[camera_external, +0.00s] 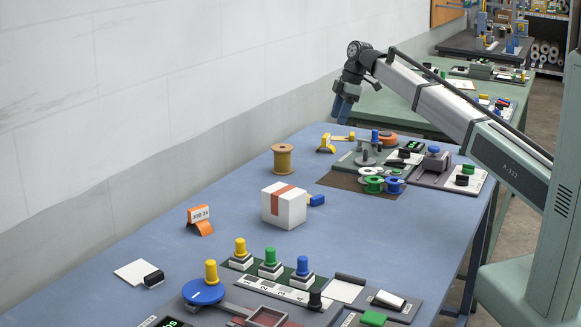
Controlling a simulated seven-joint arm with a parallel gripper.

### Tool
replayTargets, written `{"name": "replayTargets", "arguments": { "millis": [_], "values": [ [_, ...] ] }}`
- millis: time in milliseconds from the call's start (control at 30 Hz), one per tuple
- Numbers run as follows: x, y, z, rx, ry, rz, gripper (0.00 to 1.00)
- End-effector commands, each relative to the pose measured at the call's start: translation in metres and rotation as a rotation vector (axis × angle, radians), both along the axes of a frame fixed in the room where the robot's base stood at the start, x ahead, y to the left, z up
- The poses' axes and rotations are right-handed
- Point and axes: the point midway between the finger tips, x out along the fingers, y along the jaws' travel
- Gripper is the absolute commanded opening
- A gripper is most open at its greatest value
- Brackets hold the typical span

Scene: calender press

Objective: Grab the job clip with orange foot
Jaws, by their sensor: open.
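The job clip with the orange foot (203,227) stands on the blue table at left centre, near the wall side. It has a white label with dark print above its orange foot. My gripper (341,112) is open and points down, high at the back of the table, far behind and to the right of the clip. Its blue fingers are small in this view, and nothing shows between them.
A white box with an orange-red stripe (290,206) stands right of the clip, with a blue piece (316,200) against it. A wooden spool (283,158) and a yellow piece (326,144) stand further back. Yellow, green and blue knobs fill the front. Table around the clip is clear.

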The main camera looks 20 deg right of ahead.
Motion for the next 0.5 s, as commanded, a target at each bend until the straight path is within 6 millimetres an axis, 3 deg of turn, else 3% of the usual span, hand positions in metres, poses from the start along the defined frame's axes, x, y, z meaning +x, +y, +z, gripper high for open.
{"name": "replayTargets", "arguments": {
  "millis": [33,100,267,500],
  "values": [
    [-0.009,0.029,0.001,0.005,0.002,0.028,0.49],
    [-0.021,0.063,0.003,0.014,0.007,0.059,0.49],
    [-0.055,0.141,0.006,0.03,0.019,0.13,0.49],
    [-0.121,0.251,0.012,0.055,0.04,0.237,0.49]
  ]
}}
